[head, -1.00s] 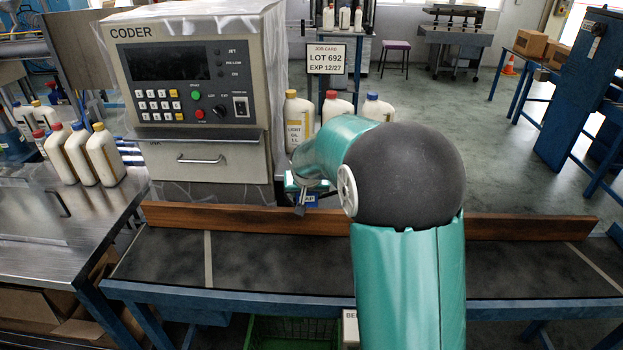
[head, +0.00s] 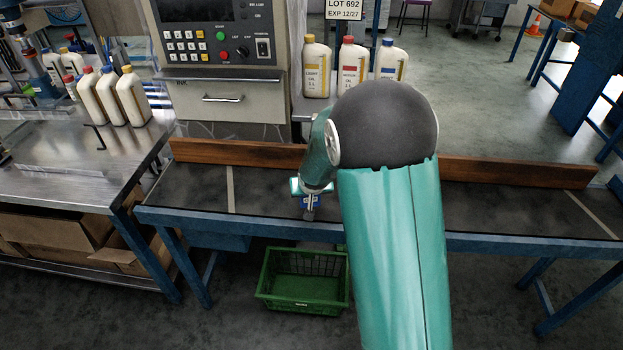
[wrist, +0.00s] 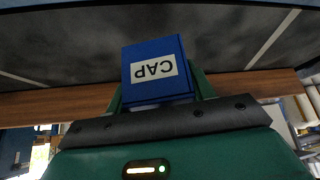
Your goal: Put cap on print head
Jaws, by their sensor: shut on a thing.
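The cap is a small blue block with a white CAP label. In the wrist view the cap (wrist: 148,52) sits between the green fingers of my gripper (wrist: 160,92), its label upside down. My gripper is shut on it. In the head view my gripper (head: 310,206) hangs over the dark conveyor near its front edge, left of my forearm, with only a little blue showing. I cannot make out the print head in either view; my arm hides part of the line behind it.
The coder cabinet (head: 225,98) stands behind the conveyor (head: 275,203), which has a wooden rail (head: 225,152) along its back. Oil bottles (head: 347,68) stand behind the rail. A steel table (head: 70,160) with bottles is at left. A green crate (head: 302,308) lies on the floor below.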

